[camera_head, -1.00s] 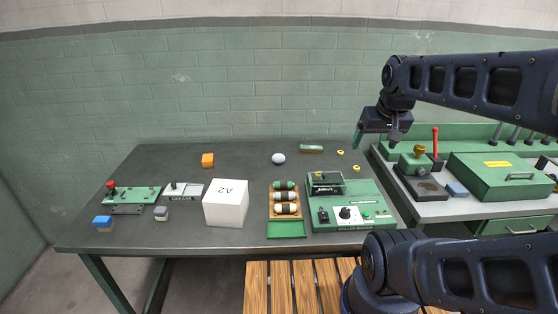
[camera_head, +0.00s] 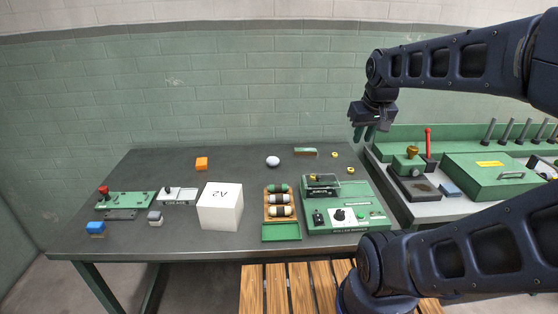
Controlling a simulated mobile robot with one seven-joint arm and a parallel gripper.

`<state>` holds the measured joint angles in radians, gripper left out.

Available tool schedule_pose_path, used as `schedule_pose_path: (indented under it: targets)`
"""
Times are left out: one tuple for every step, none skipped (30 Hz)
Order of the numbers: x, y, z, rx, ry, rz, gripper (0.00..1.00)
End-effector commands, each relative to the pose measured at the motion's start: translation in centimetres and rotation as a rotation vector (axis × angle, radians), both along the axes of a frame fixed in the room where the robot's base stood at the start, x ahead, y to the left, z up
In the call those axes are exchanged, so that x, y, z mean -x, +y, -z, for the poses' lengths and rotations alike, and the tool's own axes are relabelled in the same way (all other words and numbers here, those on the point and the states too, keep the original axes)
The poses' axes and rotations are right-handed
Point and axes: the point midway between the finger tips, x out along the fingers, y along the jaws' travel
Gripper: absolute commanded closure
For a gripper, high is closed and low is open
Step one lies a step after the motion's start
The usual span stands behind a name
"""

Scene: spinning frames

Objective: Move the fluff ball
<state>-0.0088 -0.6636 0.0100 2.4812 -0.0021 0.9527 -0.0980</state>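A pale whitish ball (camera_head: 273,161), which looks like the fluff ball, rests on the dark table (camera_head: 237,164) toward its back middle. Nothing touches it. My gripper (camera_head: 364,133) hangs in the air above the table's right back edge, to the right of the ball and well apart from it. Its two teal fingers point down with a small gap between them, and I see nothing held.
A side bench with a green case (camera_head: 490,178) is at right.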

Motion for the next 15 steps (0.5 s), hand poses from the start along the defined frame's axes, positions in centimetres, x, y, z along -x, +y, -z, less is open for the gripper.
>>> schedule_pose_path:
  targets:
    - [-1.3,0.2,-0.1,0.014,0.015,-0.035,0.9]
    - [-2.1,0.4,-0.3,0.023,0.021,-0.06,0.96]
    - [-3.0,0.5,-0.4,0.034,0.031,-0.092,1.0]
    - [-3.8,0.7,-0.5,0.043,0.036,-0.114,1.0]
    - [-4.5,0.8,-0.5,0.051,0.043,-0.138,1.0]
    - [-5.5,1.0,-0.6,0.062,0.052,-0.17,1.0]
    - [-6.3,1.2,-0.6,0.07,0.057,-0.195,1.0]
    - [-7.1,1.4,-0.6,0.078,0.064,-0.218,1.0]
    - [-8.1,1.6,-0.6,0.088,0.072,-0.25,1.0]
    - [-8.9,1.8,-0.5,0.096,0.079,-0.276,1.0]
    - [-9.6,2.0,-0.5,0.102,0.085,-0.299,1.0]
    - [-10.7,2.2,-0.3,0.112,0.093,-0.332,1.0]
    - [-11.4,2.4,-0.2,0.119,0.1,-0.356,1.0]
    - [-12.2,2.6,-0.1,0.126,0.106,-0.38,1.0]
    - [-13.3,2.9,0.1,0.135,0.114,-0.412,1.0]
